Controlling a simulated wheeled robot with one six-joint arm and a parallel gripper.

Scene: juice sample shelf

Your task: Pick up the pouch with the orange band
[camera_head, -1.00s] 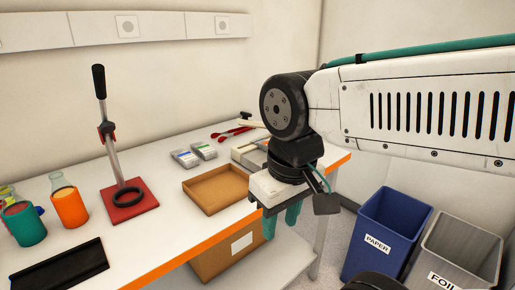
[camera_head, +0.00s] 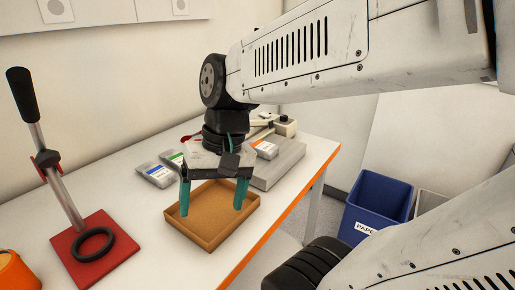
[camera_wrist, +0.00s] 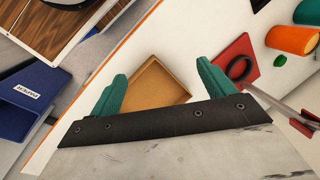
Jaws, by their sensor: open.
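The pouch with the orange band (camera_head: 265,149) lies on top of a grey box-like block (camera_head: 283,168) behind and to the right of the tray. My gripper (camera_head: 212,206) is open and empty, its teal fingers pointing down over the cardboard-brown tray (camera_head: 208,240). It is to the left of and nearer than the orange-band pouch, apart from it. In the wrist view, the fingers (camera_wrist: 161,72) spread on either side of the empty tray (camera_wrist: 156,84). I cannot see the pouch in the wrist view.
A blue-band pouch (camera_head: 155,175) and a green-band pouch (camera_head: 174,160) lie left of the block, behind the tray. A lever stand on a red base (camera_head: 68,258) is at left. A blue paper bin (camera_head: 385,197) stands beyond the table's orange edge (camera_head: 290,215).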

